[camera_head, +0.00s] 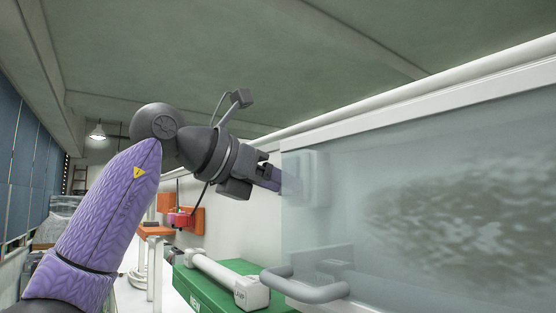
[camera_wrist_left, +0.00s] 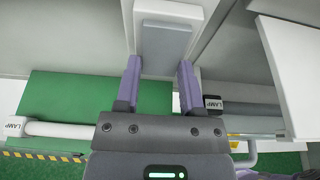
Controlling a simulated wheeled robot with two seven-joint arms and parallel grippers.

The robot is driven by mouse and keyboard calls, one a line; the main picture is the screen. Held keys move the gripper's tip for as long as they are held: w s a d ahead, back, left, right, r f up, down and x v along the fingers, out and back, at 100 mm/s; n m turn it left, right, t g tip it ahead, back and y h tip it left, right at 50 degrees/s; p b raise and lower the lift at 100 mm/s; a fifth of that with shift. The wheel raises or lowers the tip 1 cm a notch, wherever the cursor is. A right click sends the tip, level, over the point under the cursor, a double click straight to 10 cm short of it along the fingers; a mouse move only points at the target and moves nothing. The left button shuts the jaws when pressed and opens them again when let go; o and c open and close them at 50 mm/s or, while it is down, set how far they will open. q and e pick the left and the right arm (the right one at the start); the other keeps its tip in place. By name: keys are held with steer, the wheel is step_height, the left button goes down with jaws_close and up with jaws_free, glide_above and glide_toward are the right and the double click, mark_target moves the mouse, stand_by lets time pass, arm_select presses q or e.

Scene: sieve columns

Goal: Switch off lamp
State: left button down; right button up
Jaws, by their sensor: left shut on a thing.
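The lamp (camera_head: 230,280) is a white tube with end blocks marked LAMP, lying on a green surface. In the left wrist view its marked end (camera_wrist_left: 16,127) shows at the left; I cannot tell if it is lit. A pale box with a grey switch plate (camera_wrist_left: 165,45) is at the top of that view, and a pale box (camera_head: 308,178) shows blurred through the frosted panel. My left gripper (camera_head: 268,174) reaches to this box; its fingers (camera_wrist_left: 159,66) are at the two sides of the plate, shut on it.
A frosted panel (camera_head: 430,190) with a grey handle (camera_head: 305,288) fills the right, close to my left gripper. The green surface (camera_head: 195,285) lies below. Orange items (camera_head: 150,231) and a lit ceiling lamp (camera_head: 97,133) are farther back.

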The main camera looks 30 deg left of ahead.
arm_select(q)
steer(key=shift+c, duration=1)
jaws_free()
steer(key=b+v, duration=0.1)
steer(key=v, duration=0.9)
